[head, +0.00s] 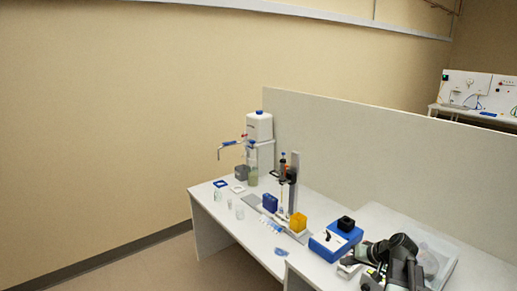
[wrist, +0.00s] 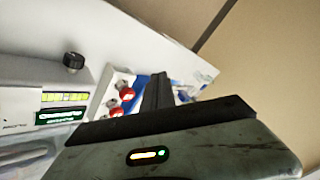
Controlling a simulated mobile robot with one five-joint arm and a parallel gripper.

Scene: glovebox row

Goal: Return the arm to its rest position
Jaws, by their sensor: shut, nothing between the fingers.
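My gripper (wrist: 158,80) shows in the wrist view as dark fingers close together, shut with nothing visible between them. In the head view my arm is folded low at the bottom right, over the near end of the white bench (head: 222,212). The fingertips are hard to make out there.
A blue device with a black top (head: 346,224) stands just left of my arm. A pale partition (head: 370,145) runs behind. A black knob (wrist: 73,61) shows in the wrist view.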

